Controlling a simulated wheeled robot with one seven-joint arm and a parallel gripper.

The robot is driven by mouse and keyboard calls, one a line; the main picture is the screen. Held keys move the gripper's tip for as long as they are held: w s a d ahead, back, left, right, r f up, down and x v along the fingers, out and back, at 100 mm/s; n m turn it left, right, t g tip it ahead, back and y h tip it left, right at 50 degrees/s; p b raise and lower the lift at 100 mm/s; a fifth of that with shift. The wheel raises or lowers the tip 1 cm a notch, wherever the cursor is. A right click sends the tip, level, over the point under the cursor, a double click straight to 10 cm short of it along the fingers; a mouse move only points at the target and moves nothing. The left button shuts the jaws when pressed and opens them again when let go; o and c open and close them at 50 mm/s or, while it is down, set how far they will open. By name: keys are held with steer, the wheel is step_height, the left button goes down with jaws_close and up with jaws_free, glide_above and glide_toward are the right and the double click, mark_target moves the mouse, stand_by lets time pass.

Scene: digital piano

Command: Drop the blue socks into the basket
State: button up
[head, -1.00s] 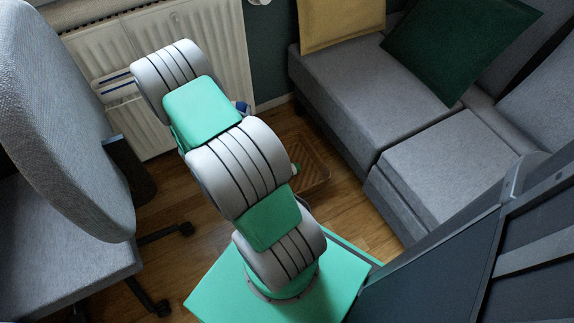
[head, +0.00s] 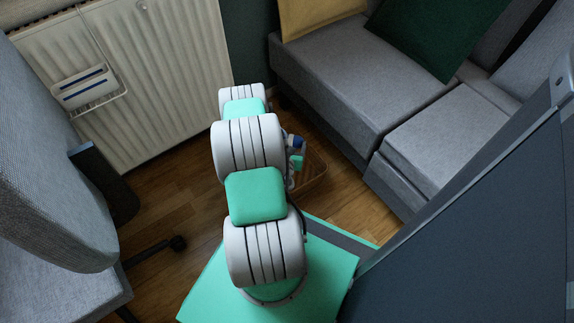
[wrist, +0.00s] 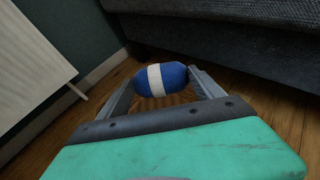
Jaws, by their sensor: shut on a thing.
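The blue socks (wrist: 172,75) are a rounded bundle with a white band. In the wrist view my gripper (wrist: 160,82) is shut on them, with one finger at each side. In the head view a bit of blue (head: 294,141) shows beside my arm, which hides most of the gripper. The brown basket (head: 318,178) stands on the floor just right of my arm and is partly hidden by it. In the wrist view a brown ribbed surface, perhaps the basket, shows just below the socks. The socks appear held above the floor, near or over the basket.
A grey sofa (head: 340,80) with yellow and green cushions stands at the back right. A white radiator (head: 165,75) is on the wall at the left. A grey office chair (head: 45,190) is at the left. Wooden floor (head: 185,190) is clear between them.

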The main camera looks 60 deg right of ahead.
step_height(320, 180, down, 2)
steer(key=shift+f+b, duration=0.1)
steer(key=shift+b, duration=0.35)
steer(key=o, duration=1.4)
steer(key=p+v, duration=0.2)
steer(key=v, duration=0.5)
steer(key=shift+s+a+r, duration=0.15)
steer(key=shift+a+r, duration=0.1)
steer(key=shift+a, duration=0.05)
